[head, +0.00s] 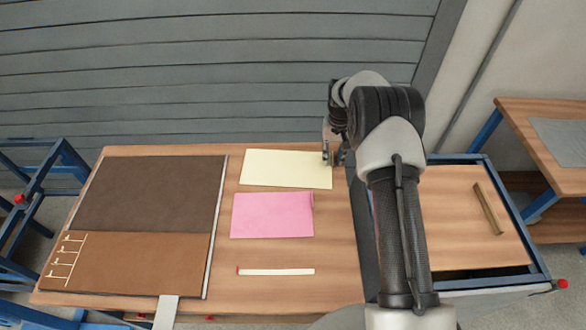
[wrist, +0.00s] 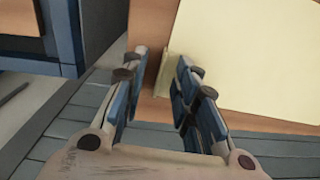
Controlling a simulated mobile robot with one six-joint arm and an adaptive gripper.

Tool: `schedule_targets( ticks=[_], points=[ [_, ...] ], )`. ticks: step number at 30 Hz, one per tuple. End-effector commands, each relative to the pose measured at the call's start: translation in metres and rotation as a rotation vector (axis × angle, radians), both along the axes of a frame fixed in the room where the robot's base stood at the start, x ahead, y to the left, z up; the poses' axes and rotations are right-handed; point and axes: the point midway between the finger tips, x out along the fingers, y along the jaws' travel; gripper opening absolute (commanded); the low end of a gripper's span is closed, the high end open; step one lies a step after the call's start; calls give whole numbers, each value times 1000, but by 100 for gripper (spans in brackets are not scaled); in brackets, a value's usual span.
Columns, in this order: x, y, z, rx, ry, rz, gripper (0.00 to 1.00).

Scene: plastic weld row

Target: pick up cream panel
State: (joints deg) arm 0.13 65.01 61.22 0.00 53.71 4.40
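The cream panel (head: 280,168) lies flat on the wooden table, behind the pink panel. In the wrist view the cream panel (wrist: 255,60) fills the upper right, with a narrow darker tab (wrist: 166,75) at its near-left edge. My gripper (head: 332,157) is at the panel's right end in the head view, and hides part of that end. In the wrist view my gripper (wrist: 160,70) is open, with the tab between its two fingers and a visible gap on the left. The right finger overlaps the panel's edge in view; I cannot tell whether it touches.
The pink panel (head: 270,216) and a white strip (head: 277,272) lie in front on the table (head: 338,262). A brown board (head: 150,195) lies at left. At right, a blue-framed tray (head: 445,240) holds a brass-coloured bar (head: 488,209). A grey slatted wall (head: 200,70) stands behind.

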Motion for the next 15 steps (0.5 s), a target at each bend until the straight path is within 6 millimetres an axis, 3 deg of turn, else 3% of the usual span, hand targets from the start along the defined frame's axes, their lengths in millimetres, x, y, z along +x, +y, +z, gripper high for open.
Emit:
schedule_targets(
  ticks=[12, 15],
  points=[
    [0, 0, 0, 0, 1, 0, 1],
    [0, 0, 0, 0, 1, 0, 0]
  ],
)
